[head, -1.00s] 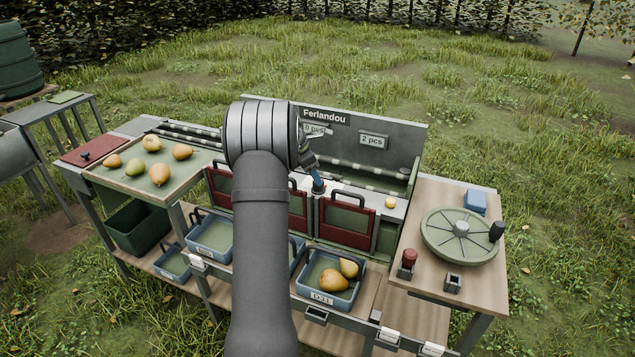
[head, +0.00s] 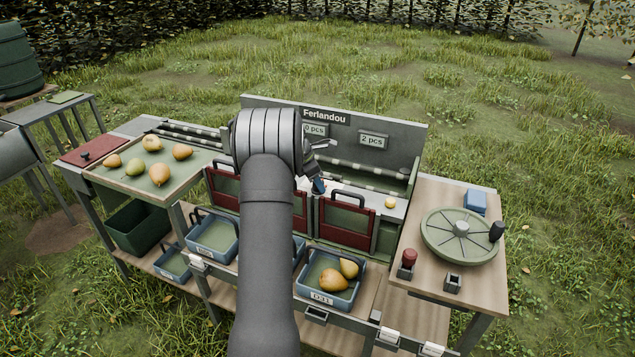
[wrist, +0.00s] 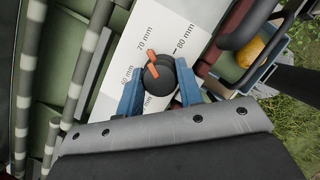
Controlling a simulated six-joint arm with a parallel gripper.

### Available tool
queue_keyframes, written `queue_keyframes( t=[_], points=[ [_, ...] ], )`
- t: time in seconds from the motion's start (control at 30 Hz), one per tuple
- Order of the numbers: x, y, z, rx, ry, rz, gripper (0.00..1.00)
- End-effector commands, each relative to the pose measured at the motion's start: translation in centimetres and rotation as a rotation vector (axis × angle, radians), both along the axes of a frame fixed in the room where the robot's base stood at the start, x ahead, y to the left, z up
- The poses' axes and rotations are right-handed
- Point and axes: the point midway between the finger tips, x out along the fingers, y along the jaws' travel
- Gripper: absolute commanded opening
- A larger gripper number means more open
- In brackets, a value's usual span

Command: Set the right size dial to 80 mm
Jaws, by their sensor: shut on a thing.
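The size dial (wrist: 158,76) is a dark round knob with an orange pointer, on a white scale plate (wrist: 125,58) in the wrist view. The pointer aims up and slightly left, between the 70 mm and 80 mm labels and nearer the 70 mm one. My gripper (wrist: 159,90) is shut on the dial, one blue finger on each side of it. In the head view my gripper (head: 318,186) is small and partly hidden by my wrist; the dial cannot be made out there.
Red-framed gates (head: 345,222) stand in front of the plate. A blue crate (head: 305,290) with two pears sits below. Rollers (wrist: 78,80) run along the left in the wrist view. A round green turntable (head: 440,240) stands on the right side table.

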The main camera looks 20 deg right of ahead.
Motion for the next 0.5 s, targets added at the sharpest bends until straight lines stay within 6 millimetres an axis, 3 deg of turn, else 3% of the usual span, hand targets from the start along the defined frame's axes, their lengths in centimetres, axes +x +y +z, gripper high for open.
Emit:
queue_keyframes(
  t=[0.3,0.5],
  points=[
    [0.17,-0.01,0.0,0.0,-0.001,-0.284,0.11],
    [0.15,0.01,0.08,-0.001,0.0,-0.362,0.11]
  ],
)
